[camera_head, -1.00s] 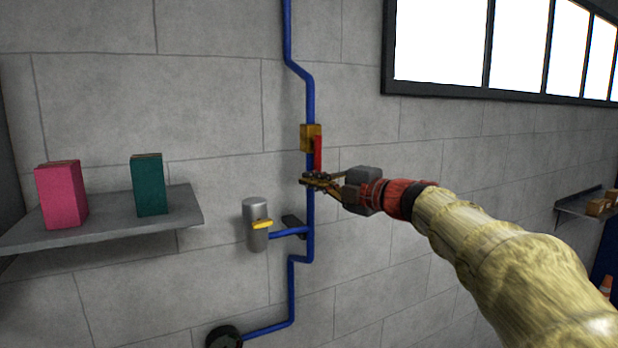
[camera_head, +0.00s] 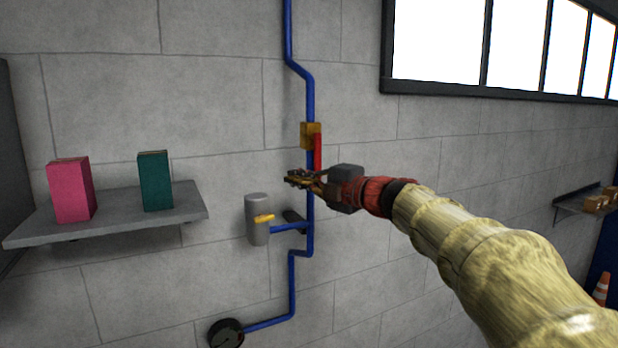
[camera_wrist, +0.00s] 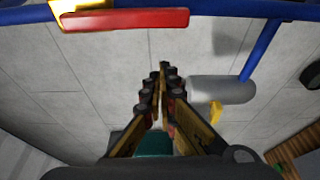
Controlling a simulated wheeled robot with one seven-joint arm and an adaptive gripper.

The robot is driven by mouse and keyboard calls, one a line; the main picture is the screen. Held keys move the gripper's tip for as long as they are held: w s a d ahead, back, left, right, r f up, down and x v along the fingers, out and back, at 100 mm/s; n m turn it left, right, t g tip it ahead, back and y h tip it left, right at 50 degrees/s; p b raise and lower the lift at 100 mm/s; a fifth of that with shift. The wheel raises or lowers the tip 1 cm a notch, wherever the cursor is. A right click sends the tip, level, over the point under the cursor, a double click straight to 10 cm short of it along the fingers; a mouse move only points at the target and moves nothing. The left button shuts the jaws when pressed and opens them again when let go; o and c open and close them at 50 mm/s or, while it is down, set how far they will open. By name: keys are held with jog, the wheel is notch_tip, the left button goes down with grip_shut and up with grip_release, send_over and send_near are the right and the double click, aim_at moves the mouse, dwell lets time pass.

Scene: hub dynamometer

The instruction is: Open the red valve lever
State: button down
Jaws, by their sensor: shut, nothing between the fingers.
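The red valve lever (camera_head: 318,151) hangs down from the brass valve body (camera_head: 311,135) on the blue pipe, roughly in line with the pipe. In the wrist view the red lever (camera_wrist: 125,19) lies across the top, beside the blue pipe (camera_wrist: 225,8), with the brass valve (camera_wrist: 78,10) at its left end. My gripper (camera_head: 290,179) is at the height of the lever's lower end, its tips reaching left past the pipe. In the wrist view my gripper (camera_wrist: 162,72) has its fingertips together with nothing between them, and a gap shows between them and the lever.
A grey cylinder with a yellow handle (camera_head: 257,220) sits lower left of my gripper. A round gauge (camera_head: 226,333) is at the pipe's bottom. A wall shelf (camera_head: 120,222) at left holds a pink box (camera_head: 71,190) and a green box (camera_head: 155,181).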

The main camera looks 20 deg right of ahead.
jog(key=b+v, duration=0.2)
jog(key=v, duration=0.8)
jog(key=shift+w+d+f, duration=0.2)
jog(key=shift+d, duration=0.05)
